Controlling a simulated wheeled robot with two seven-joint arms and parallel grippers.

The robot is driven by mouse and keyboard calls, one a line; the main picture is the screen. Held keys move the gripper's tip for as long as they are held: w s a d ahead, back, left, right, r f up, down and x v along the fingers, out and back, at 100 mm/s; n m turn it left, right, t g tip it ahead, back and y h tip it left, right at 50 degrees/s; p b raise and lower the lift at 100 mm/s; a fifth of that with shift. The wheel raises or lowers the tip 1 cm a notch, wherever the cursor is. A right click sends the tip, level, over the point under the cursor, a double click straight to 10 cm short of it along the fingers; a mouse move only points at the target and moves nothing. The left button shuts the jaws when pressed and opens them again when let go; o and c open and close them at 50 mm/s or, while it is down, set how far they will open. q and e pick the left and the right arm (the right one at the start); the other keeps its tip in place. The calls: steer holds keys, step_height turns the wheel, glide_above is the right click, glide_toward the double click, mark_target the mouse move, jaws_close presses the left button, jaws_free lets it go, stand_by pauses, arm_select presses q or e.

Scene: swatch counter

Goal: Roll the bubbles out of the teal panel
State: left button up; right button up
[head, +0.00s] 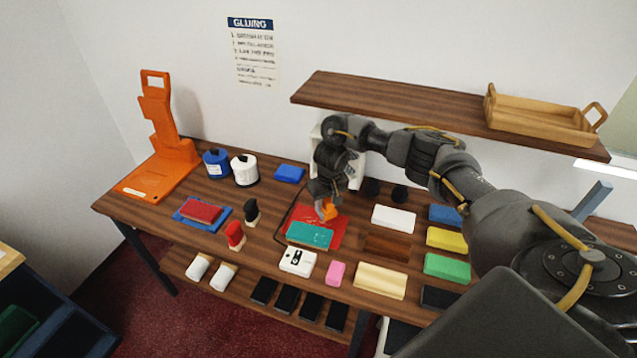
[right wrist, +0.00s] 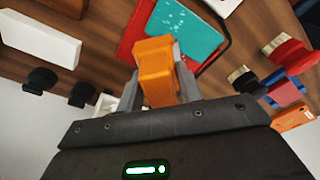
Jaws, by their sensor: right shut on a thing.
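The teal panel (head: 310,235) lies on a red mat (head: 334,224) near the middle of the counter. In the right wrist view the teal panel (right wrist: 186,30) shows small pale spots near one end. My right gripper (head: 327,203) is shut on an orange block-like tool (right wrist: 156,72) and holds it by the far edge of the red mat, beside the panel. Whether the tool touches the mat or panel I cannot tell; its working face is hidden. My left gripper is not in view.
A white device (head: 297,261) and a pink block (head: 335,273) sit in front of the panel. A shelf (head: 430,110) with a wooden tray (head: 540,121) hangs above.

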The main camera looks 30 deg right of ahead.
stand_by(0.4)
